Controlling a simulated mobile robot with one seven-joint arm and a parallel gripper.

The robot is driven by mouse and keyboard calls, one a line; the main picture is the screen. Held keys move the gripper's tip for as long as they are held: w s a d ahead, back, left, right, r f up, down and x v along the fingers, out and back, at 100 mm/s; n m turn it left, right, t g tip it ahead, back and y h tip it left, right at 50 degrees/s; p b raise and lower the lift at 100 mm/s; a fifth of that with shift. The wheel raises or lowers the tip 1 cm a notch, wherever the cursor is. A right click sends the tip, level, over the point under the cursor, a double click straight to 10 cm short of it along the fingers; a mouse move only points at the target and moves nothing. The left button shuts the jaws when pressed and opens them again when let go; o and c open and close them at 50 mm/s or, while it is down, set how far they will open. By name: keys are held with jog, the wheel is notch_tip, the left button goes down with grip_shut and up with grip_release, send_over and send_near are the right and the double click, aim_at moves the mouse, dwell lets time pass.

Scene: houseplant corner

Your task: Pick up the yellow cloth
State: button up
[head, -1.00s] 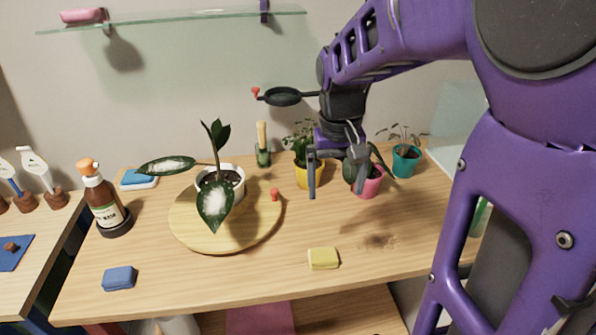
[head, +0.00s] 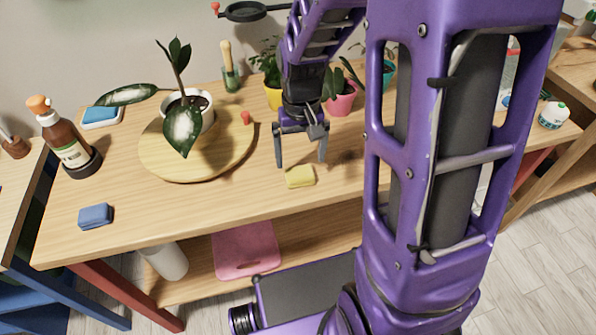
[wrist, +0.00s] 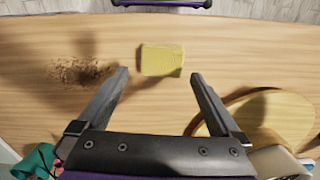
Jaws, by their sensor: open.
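The yellow cloth (head: 300,176) lies folded on the wooden table near its front edge. In the wrist view the yellow cloth (wrist: 162,60) is just beyond the fingertips, roughly centred between them. My gripper (head: 301,164) is open and empty, pointing down above the table close to the cloth. In the wrist view my gripper's fingers (wrist: 160,76) are spread wide on both sides. I cannot tell the exact height of the fingertips above the table.
A round wooden board (head: 230,160) with a potted plant (head: 188,103) stands left of the gripper. A blue cloth (head: 96,216) lies at front left. A soil patch (wrist: 80,71) is beside the yellow cloth. Small pots, including a pink pot (head: 341,103), stand behind.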

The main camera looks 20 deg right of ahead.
aim_at(299, 171)
notch_tip(299, 171, down, 4)
jog(key=shift+a+f, duration=0.15)
jog(key=c, duration=1.1)
notch_tip(299, 171, up, 10)
jog(key=shift+r+p, duration=0.1)
jog(key=shift+p, duration=0.45)
jog(key=shift+c, duration=0.3)
